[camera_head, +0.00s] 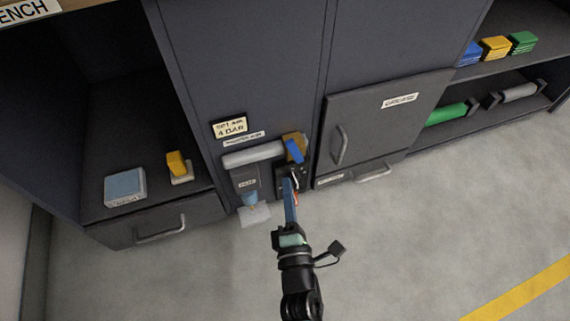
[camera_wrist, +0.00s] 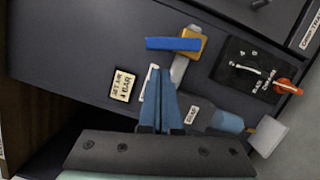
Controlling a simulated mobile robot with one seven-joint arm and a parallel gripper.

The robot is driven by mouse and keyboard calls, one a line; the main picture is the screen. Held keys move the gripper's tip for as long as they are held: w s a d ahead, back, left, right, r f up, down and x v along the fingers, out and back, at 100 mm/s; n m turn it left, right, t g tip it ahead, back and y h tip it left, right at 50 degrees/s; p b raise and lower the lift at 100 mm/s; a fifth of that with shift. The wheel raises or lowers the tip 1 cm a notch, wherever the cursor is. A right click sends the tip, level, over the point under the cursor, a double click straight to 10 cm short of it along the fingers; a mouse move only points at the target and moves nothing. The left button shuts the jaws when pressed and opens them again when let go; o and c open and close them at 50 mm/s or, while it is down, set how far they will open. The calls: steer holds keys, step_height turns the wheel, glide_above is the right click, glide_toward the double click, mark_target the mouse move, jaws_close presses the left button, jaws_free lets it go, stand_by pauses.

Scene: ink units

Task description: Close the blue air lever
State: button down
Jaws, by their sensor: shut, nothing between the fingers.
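The blue air lever (camera_head: 294,151) sits on a brass-yellow valve body (camera_head: 295,138) at the right end of a pale horizontal pipe (camera_head: 252,155). The lever points at an angle across the pipe. In the wrist view, the blue lever (camera_wrist: 173,44) lies beyond my fingertips, with the brass valve (camera_wrist: 197,36) at its right end. My gripper (camera_head: 288,182) has slim blue fingers, shut and empty, just below the lever in the head view. In the wrist view, my gripper (camera_wrist: 160,72) covers part of the pipe. I see a gap between fingertips and lever in the head view.
A black panel (camera_wrist: 253,70) with an orange-red knob (camera_wrist: 289,86) is beside the valve. A filter bowl (camera_head: 246,185) hangs under the pipe. A grease cabinet door (camera_head: 375,125) with a handle is to the right. The floor in front is clear.

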steer(key=s, duration=0.2)
steer(key=s+p, duration=0.1)
steer(key=s, duration=0.2)
steer(key=shift+d+f, duration=0.15)
steer(key=shift+d, duration=0.05)
